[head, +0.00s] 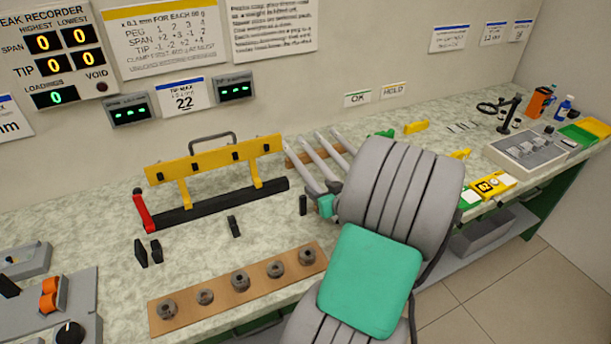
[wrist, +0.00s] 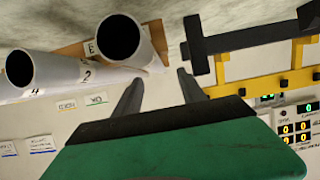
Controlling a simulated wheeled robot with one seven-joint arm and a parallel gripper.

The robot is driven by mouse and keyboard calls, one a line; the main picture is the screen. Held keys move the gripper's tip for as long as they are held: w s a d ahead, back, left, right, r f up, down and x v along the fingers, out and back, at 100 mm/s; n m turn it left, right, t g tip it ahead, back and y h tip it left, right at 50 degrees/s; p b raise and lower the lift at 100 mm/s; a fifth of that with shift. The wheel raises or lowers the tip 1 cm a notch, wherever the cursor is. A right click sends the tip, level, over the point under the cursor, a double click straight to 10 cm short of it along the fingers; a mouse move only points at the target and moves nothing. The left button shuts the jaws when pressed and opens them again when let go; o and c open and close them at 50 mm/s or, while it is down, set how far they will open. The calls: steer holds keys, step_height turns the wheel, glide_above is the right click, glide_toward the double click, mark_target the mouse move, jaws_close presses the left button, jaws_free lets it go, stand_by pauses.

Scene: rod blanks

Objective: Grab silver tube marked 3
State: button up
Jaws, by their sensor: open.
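Several silver tubes (head: 322,158) lie side by side on a wooden rack at the back of the bench, partly hidden by my arm in the head view. In the wrist view, which is upside down, two open tube ends show: one silver tube (wrist: 146,50) near the middle and another silver tube (wrist: 58,70) at left. A mark like an inverted 3 (wrist: 91,47) is beside the middle tube's end; marks 2 and 4 show farther left. Which tube each mark belongs to is unclear. My gripper (wrist: 160,78) is open and empty, its fingertips close to the middle tube, apparently not around it.
A yellow stand with a black bar (head: 220,202) is left of the tubes. A wooden strip with several grey collars (head: 239,282) lies in front. Small black blocks (head: 234,227) stand between. A grey tray (head: 540,152) is at far right.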

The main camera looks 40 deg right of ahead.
mark_target(314, 183)
steer(key=x, duration=0.6)
steer(key=shift+d+f+p, duration=0.15)
steer(key=shift+d+p, duration=0.1)
steer(key=shift+p, duration=0.15)
steer(key=shift+c, duration=0.5)
jaws_close()
